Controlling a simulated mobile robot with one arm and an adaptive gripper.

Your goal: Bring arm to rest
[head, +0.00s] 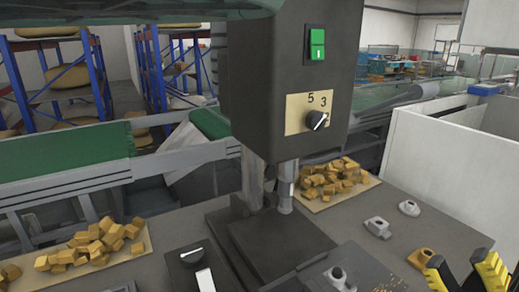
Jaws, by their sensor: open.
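My gripper (462,262) shows at the bottom right corner of the head view, with yellow and black fingers. Its two fingers stand apart, with nothing seen between them. The lower part of the gripper and the rest of my arm are cut off by the frame edge. The gripper is to the right of a dark upright machine (265,75) and close to small grey metal parts on the worktable.
The machine has a green switch (316,44) and a dial (316,121). Piles of yellow-brown blocks lie on boards left (92,244) and right (330,178) on the grey table (390,195). A white partition (430,160) stands right; green conveyors (65,160) run behind.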

